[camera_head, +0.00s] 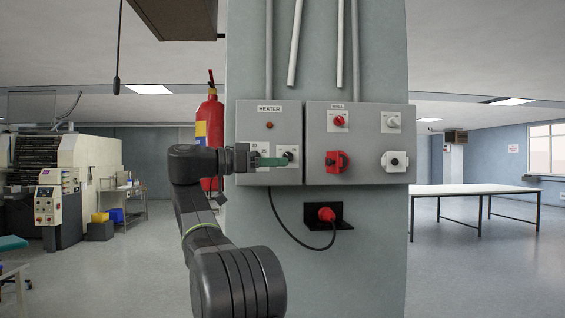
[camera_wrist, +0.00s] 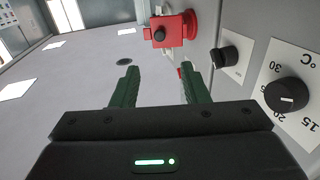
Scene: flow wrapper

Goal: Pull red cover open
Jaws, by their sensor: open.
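The red cover (camera_head: 336,161) is on a red socket on the grey WALL panel, right of my gripper. In the wrist view the red cover (camera_wrist: 170,31) shows beyond the fingertips at the top, with a dark round part on it. It looks shut. My gripper (camera_head: 286,161) is in front of the HEATER box and points right toward the red cover, with a gap between. In the wrist view my gripper (camera_wrist: 158,78) has its two green fingers apart with nothing between them.
The HEATER box (camera_head: 254,112) has a black dial (camera_wrist: 287,95) and a black knob (camera_wrist: 229,57) close beside my fingers. A white socket (camera_head: 394,161) is right of the red one. A red plug (camera_head: 326,214) with a black cable sits below. A fire extinguisher (camera_head: 211,115) stands behind my arm.

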